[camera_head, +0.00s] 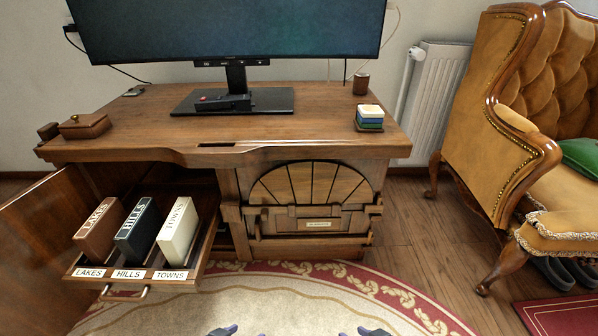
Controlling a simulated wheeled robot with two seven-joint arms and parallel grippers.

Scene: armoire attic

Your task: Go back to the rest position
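My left gripper (224,330) shows only as a small bluish piece at the bottom edge, left of centre. My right gripper (374,331) shows in the same way at the bottom edge, right of centre. Both are low over the round rug, apart from the desk and the drawer. The rest of each is cut off by the frame, so I cannot tell whether they are open or shut. No object shows in either one.
A wooden desk (300,150) holds a monitor (230,25). Its left door (40,245) is open and a drawer (200,270) is pulled out with brown (100,228), dark (137,230) and cream (178,230) boxes upright. An armchair (480,130) stands right. The rug (270,305) is clear.

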